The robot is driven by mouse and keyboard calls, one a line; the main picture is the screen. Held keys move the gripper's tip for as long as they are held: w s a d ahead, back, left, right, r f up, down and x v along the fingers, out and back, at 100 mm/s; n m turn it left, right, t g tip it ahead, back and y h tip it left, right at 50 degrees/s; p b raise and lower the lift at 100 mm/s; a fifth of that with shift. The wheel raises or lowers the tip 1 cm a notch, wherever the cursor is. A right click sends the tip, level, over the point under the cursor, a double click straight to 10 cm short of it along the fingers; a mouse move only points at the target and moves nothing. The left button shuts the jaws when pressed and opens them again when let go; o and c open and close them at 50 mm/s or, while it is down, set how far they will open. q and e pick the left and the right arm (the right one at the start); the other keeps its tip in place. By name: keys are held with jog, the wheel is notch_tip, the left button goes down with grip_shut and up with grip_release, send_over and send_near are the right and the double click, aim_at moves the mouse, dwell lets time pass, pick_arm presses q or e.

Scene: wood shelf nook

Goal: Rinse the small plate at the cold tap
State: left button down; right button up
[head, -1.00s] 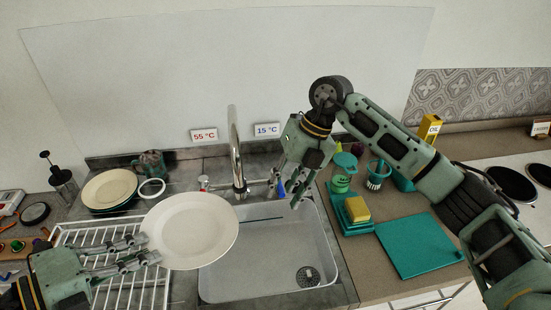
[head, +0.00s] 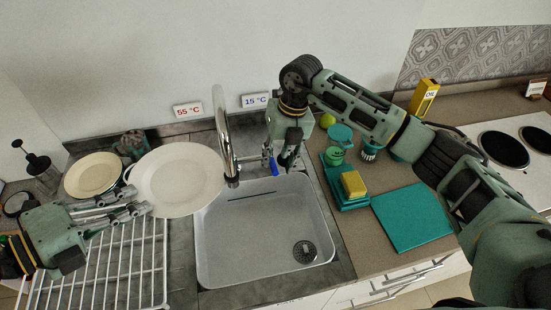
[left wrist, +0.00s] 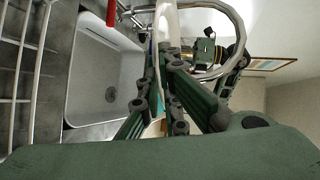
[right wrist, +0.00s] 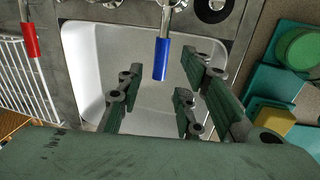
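My left gripper (head: 140,208) is shut on the edge of a white plate (head: 178,178), held tilted left of the tap, by the sink's left rim. In the left wrist view the plate (left wrist: 166,25) is nearly edge-on between the fingers. The chrome tap (head: 222,135) arches over the sink (head: 265,225). The 15 °C sign (head: 255,100) is on the wall right of the spout. The cold tap's blue lever (right wrist: 161,58) lies between the spread fingers of my open right gripper (right wrist: 155,90); I see no contact. No water shows.
A red lever (right wrist: 30,40) is at the tap's left. A yellow sponge (head: 353,184) and teal board (head: 412,216) lie right. The sink basin is empty.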

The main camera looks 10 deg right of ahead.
jog(key=shift+a+f, duration=0.15)
jog(key=shift+f, duration=0.6)
jog(key=shift+a+f, duration=0.15)
jog(key=shift+f, duration=0.55)
grip_shut()
